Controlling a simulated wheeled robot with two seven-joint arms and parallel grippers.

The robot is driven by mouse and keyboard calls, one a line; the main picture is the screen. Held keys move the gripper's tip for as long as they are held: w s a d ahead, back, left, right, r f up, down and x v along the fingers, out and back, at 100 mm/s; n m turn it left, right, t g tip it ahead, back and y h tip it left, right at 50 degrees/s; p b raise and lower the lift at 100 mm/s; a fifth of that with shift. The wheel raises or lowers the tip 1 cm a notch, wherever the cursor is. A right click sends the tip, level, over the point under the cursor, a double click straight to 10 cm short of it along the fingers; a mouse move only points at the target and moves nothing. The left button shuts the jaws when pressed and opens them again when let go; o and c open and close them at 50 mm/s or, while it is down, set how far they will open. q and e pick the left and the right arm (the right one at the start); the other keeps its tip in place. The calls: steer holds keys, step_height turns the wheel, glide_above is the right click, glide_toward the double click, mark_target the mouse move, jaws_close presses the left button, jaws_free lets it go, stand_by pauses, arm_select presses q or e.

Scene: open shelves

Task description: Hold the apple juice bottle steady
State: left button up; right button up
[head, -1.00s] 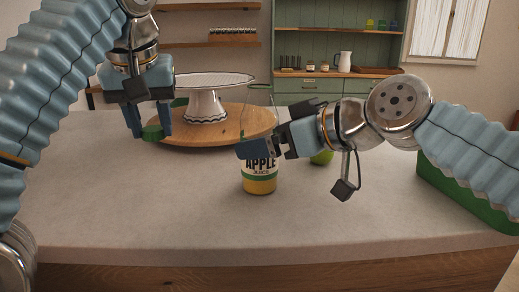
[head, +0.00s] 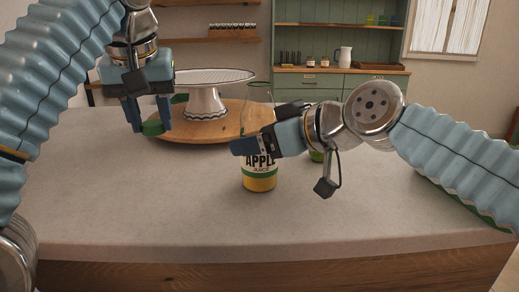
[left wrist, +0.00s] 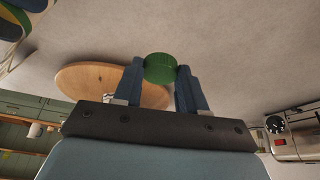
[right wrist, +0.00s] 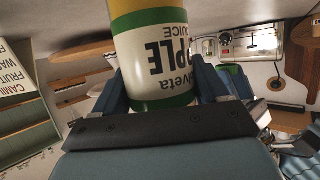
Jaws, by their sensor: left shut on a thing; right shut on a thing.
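The apple juice bottle (head: 259,184) stands upright on the counter, with a yellow lower part, a white and green label and a clear upper part. My right gripper (head: 245,146) is shut on it from the right, around its upper label area. The right wrist view shows the bottle (right wrist: 155,55) between both fingers, its lettering upside down. My left gripper (head: 148,124) is shut on a green cap (head: 152,128), near the left edge of the wooden board. The cap (left wrist: 159,68) also shows between the fingertips in the left wrist view.
A white cake stand (head: 206,103) rests on the round wooden board (head: 190,138) behind the bottle. A green edge (head: 470,210) shows under that arm. The counter's front (head: 140,215) is clear.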

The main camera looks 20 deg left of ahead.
steer(key=shift+r, duration=0.1)
steer(key=c, duration=0.3)
steer(key=shift+c, duration=0.2)
steer(key=shift+r, duration=0.1)
steer(key=shift+r, duration=0.6)
steer(key=s+d+r, duration=0.9)
steer(key=d+r, duration=0.2)
steer(key=shift+r, duration=0.3)
